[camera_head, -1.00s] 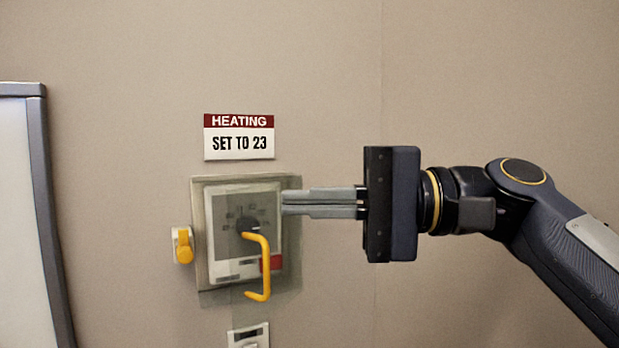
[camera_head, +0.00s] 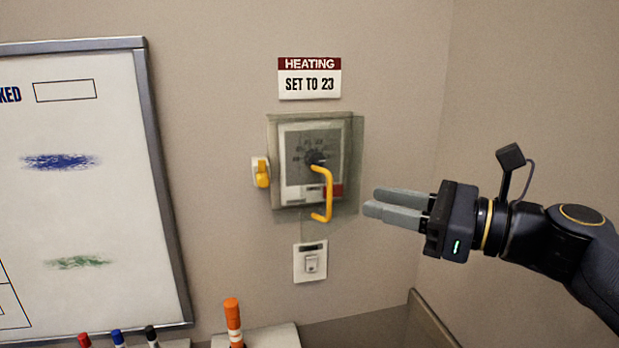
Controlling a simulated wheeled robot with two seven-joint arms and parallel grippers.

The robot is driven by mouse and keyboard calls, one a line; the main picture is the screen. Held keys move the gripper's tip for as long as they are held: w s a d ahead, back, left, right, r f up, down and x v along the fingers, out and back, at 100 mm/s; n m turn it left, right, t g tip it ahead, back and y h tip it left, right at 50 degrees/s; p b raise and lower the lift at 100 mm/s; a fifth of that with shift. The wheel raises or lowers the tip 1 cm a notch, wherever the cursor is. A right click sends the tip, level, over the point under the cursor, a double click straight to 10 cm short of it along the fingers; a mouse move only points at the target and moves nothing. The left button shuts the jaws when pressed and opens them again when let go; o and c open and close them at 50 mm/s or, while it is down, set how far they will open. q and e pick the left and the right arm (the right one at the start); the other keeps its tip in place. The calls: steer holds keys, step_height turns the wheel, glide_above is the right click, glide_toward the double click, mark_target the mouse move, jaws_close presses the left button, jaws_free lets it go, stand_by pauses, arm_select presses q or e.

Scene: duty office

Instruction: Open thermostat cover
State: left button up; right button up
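A yellow latch (camera_head: 262,173) sits at the left side. My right gripper (camera_head: 369,202) is to the right of the handle, apart from it, pointing left. My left gripper is out of view.
A heating sign (camera_head: 310,84) is above the thermostat, and a switch plate (camera_head: 310,262) below. A whiteboard (camera_head: 90,215) is at left. An orange marker (camera_head: 233,320) stands upright at the bottom. The wall corner is to the right.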

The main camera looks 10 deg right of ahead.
steer(key=w+a+f+m+p, duration=0.1)
steer(key=w+a, duration=0.4)
steer(key=shift+w+a, duration=0.15)
steer(key=shift+w, duration=0.25)
jaws_close()
